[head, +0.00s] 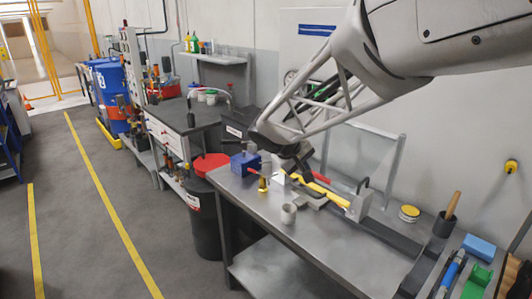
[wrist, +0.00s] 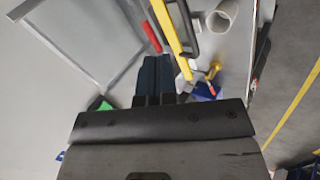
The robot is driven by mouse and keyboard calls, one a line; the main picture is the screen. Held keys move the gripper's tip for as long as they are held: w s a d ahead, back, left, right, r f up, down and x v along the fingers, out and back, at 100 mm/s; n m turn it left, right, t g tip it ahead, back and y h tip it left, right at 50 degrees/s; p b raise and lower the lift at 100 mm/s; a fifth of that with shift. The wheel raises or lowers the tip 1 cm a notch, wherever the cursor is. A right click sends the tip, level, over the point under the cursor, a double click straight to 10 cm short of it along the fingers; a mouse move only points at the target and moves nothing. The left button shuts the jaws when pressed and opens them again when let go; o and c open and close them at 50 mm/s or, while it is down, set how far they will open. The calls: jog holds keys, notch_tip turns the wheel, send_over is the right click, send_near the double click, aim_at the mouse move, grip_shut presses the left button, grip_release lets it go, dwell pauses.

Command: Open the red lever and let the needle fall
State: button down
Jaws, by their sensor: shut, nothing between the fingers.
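The red lever (head: 321,177) is a short red bar at the back of the metal workbench, behind a yellow bar (head: 322,191). In the wrist view the red lever (wrist: 152,37) lies just left of the yellow bar (wrist: 171,28). My gripper (head: 308,177) is over the bench beside the yellow bar, close to the red lever. In the wrist view the dark fingers of my gripper (wrist: 162,62) are together and empty, with the red lever just beyond their tips. A round gauge (head: 290,77) is partly hidden behind my arm; its needle cannot be made out.
A grey cup (head: 289,213), a blue vise (head: 245,163) and a brass piece (head: 263,184) stand near the bench's left end. A yellow tin (head: 409,212) and a dark holder with a wooden handle (head: 452,206) are to the right. A metal frame (head: 385,150) stands behind.

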aim_at(251, 170)
jog(key=w+a+f+n+t, duration=0.2)
jog(key=w+a+f, duration=0.3)
jog(key=w+a, duration=0.4)
jog(key=w+a+f+n+t, duration=0.2)
jog(key=w+a+f, duration=0.4)
jog(key=a, duration=1)
jog(key=w+n, duration=0.1)
jog(key=w, duration=0.2)
jog(key=shift+f+n+t, duration=0.15)
jog(key=shift+n+t, duration=0.25)
jog(key=shift+x, duration=6.95)
jog(key=shift+d, duration=0.1)
jog(key=shift+w+d+m+g+h, duration=0.1)
jog(key=shift+w+m+g+h, duration=0.3)
jog(key=shift+w+m+h, duration=0.25)
jog(key=shift+w+d, duration=0.15)
jog(key=shift+w, duration=0.05)
